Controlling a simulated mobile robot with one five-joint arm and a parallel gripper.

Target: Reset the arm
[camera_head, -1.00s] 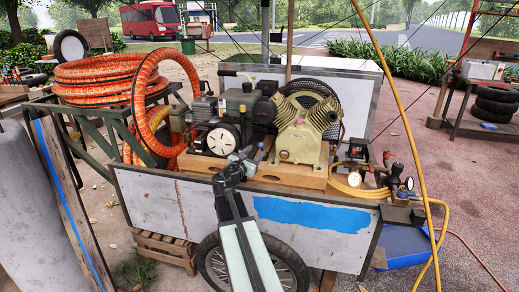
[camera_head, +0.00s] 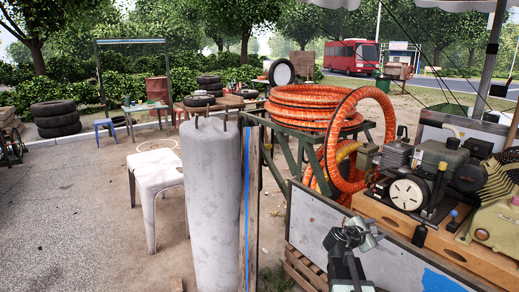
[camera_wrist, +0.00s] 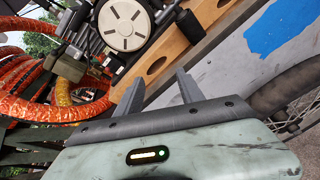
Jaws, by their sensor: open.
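My arm rises from the bottom edge in the head view, with my gripper (camera_head: 350,234) in front of the cart's white side panel. In the wrist view the two grey fingers of my gripper (camera_wrist: 157,84) stand apart with nothing between them. Beyond them is the compressor cart (camera_head: 320,225), with its wooden board (camera_wrist: 165,62) and a machine with a round white dial (camera_wrist: 124,25). The gripper appears apart from the cart, though the exact gap cannot be told.
Coiled orange hose (camera_head: 310,105) sits on a dark frame left of the compressor. A grey cylinder (camera_head: 212,200) and a white stool (camera_head: 158,185) stand left of the cart. Open paved ground (camera_head: 80,220) lies at the far left. A cart wheel (camera_wrist: 290,95) is at right in the wrist view.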

